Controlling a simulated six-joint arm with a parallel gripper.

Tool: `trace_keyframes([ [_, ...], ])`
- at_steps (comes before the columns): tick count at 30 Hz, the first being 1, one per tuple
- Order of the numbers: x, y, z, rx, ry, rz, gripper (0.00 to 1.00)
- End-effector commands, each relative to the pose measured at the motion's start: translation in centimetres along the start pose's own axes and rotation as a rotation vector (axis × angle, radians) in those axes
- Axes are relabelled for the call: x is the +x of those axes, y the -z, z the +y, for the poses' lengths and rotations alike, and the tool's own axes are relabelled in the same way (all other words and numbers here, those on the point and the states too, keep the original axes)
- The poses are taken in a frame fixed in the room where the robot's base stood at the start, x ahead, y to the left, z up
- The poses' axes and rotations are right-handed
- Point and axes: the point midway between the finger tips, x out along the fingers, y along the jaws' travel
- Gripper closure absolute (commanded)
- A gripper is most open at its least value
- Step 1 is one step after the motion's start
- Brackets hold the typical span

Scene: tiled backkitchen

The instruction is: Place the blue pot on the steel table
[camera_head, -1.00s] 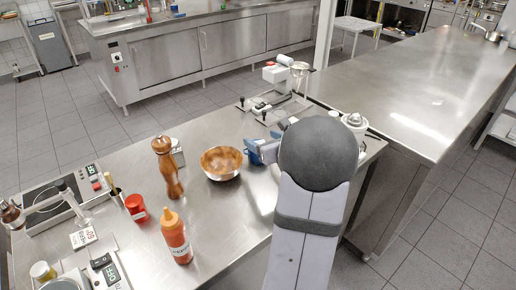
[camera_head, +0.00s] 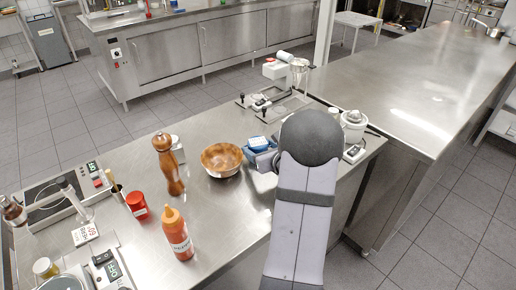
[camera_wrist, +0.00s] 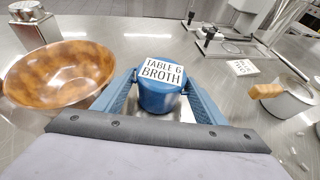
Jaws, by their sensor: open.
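The blue pot (camera_wrist: 158,98) stands upright on the steel table (camera_wrist: 140,48), with a white label reading "TABLE 6 BROTH" on top. In the wrist view the open fingers of my gripper (camera_wrist: 155,95) lie on its left and right sides; I cannot tell whether they touch it. In the head view the pot is partly hidden behind my arm, and a blue patch (camera_head: 258,143) shows beside my wrist, just right of the bowl. I cannot tell how much of that patch is pot and how much is finger.
A copper-coloured bowl (camera_head: 222,159) stands close to the left. A small pot with a wooden handle (camera_wrist: 282,96) is on the right. The long steel counter (camera_head: 420,85) is mostly bare.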

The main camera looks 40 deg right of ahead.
Motion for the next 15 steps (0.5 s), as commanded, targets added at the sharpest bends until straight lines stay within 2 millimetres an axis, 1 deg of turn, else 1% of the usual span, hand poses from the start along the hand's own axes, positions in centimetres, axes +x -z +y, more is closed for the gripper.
trace_keyframes([
  [4,0.2,-0.1,0.0,0.000,0.000,0.000,0.35],
  [7,0.7,-0.1,0.0,-0.001,-0.002,0.001,0.35],
  [15,3.5,-0.2,0.0,-0.001,-0.002,0.002,0.35],
])
